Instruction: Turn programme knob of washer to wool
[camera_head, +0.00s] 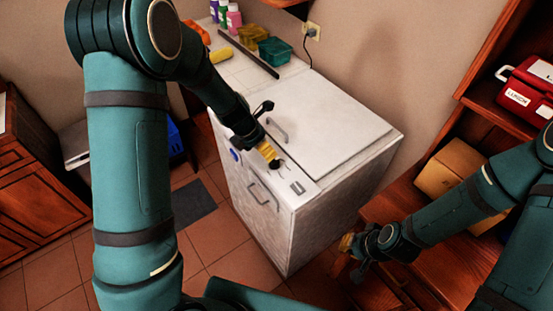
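The white washer (335,110) stands against the wall in the middle. A small dark programme knob (277,163) sits on its front top panel, with thin marks beside it too small to read. My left gripper (268,152) points down at the panel, its yellow fingertips right at the knob. I cannot tell whether they touch it or how far apart they are. My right gripper (347,243) hangs in front of the washer's right side, away from the knob, and nothing shows in it. Its finger gap is not clear.
Bottles and tubs (273,50) stand behind. A wooden shelf with a red lunch box (528,90) and a cardboard box (452,168) is at right. Tiled floor is open at the left front.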

